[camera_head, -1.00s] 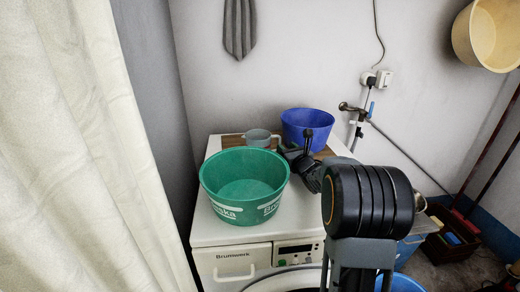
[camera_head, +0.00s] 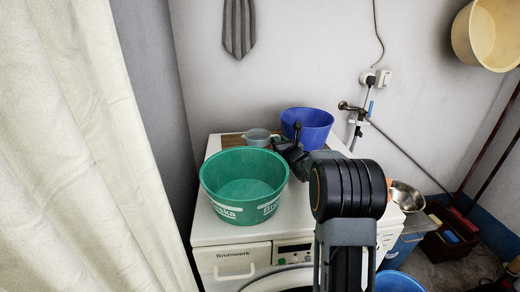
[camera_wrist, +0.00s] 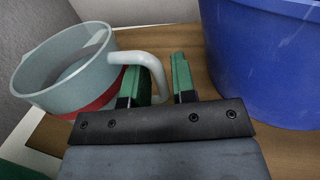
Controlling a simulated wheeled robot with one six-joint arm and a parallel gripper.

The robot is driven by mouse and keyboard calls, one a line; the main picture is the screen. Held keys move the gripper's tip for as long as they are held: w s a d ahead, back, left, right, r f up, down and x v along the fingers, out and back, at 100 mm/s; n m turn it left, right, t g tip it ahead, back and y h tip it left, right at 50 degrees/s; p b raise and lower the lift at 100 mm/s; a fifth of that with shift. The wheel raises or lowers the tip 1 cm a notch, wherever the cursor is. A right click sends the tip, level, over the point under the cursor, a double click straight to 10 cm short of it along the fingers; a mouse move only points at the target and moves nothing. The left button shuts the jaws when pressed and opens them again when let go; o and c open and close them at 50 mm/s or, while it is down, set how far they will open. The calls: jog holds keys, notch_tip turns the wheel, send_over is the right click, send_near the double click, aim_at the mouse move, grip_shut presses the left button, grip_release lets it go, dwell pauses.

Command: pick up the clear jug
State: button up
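The clear jug, a translucent grey-blue vessel with a loop handle, stands upright on a wooden board in the wrist view (camera_wrist: 68,68), at the left. It also shows at the back of the washing machine in the head view (camera_head: 256,138), partly behind the green basin. My gripper (camera_wrist: 158,78) has its two green-padded fingers apart. The jug's handle is between them, with the left finger by the inside of the loop and the right finger outside. Narrow gaps seem to show beside the handle. In the head view my fingertips are not clear.
A blue basin (camera_wrist: 265,60) stands close to the right of my fingers; it also shows in the head view (camera_head: 308,124). A green basin (camera_head: 243,178) stands in front of the jug on the white washing machine (camera_head: 222,236). The wooden board (camera_wrist: 185,40) lies under the jug.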

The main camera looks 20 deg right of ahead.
grip_shut()
jog(key=shift+r, duration=0.2)
